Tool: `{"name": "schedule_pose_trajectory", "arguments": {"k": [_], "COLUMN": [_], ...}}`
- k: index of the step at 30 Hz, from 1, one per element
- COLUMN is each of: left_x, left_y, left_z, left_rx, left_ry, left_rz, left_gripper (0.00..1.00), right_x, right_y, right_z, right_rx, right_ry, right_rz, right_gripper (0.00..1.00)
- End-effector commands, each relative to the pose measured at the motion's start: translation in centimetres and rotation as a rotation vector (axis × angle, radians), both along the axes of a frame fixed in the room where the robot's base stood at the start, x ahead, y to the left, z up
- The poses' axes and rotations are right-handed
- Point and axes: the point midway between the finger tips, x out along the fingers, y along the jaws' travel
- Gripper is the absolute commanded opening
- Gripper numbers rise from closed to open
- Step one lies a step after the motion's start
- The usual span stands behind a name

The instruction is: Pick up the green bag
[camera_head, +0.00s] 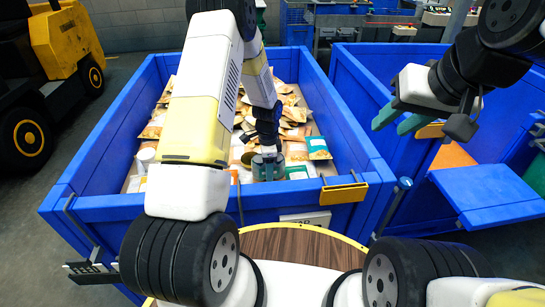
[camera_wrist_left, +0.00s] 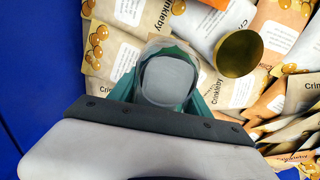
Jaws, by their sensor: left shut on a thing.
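My left gripper (camera_head: 268,168) reaches down into the blue bin at its near side. It is shut on a grey, round-ended thing (camera_wrist_left: 168,80), which sits between the green fingers in the left wrist view; I cannot tell what it is. A bag with green on it (camera_head: 318,145) lies to the right of this gripper in the head view. Another bag with green (camera_head: 297,173) lies just beside the gripper, partly hidden. No green bag is clear in the left wrist view. My right gripper (camera_head: 399,121) is open and empty, raised over the bin on the right.
The blue bin (camera_head: 345,128) has high walls and is full of loose brown and white bags. A gold round lid (camera_wrist_left: 239,53) lies among them. A second blue bin (camera_head: 375,70) stands at right, with a blue flap (camera_head: 488,190). A yellow vehicle (camera_head: 68,45) stands at left.

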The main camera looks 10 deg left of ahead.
Motion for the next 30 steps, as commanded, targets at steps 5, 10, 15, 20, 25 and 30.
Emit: {"name": "schedule_pose_trajectory", "arguments": {"k": [5,10,15,20,25,30], "left_x": [0.0,0.0,0.0,0.0,0.0,0.0], "left_y": [0.0,-0.1,0.0,0.0,0.0,0.0], "left_z": [-2.2,-3.5,-3.5,-3.8,-3.8,-3.8], "left_rx": [0.0,0.0,-0.001,0.0,0.0,0.0], "left_ry": [0.002,-0.001,-0.001,0.0,0.0,0.0], "left_rz": [-0.001,-0.001,-0.001,0.0,0.0,0.0], "left_gripper": [0.0,0.0,0.0,0.6,0.78,0.78], "right_x": [0.0,0.0,0.0,0.0,0.0,0.0], "right_y": [0.0,0.0,0.0,0.0,0.0,0.0], "right_z": [0.0,0.0,0.0,0.0,0.0,0.0], "right_rx": [0.0,0.0,0.0,0.0,0.0,0.0], "right_ry": [0.0,0.0,0.0,0.0,0.0,0.0], "right_rz": [0.0,0.0,0.0,0.0,0.0,0.0], "right_gripper": [0.36,0.36,0.36,0.36,0.36,0.36]}}
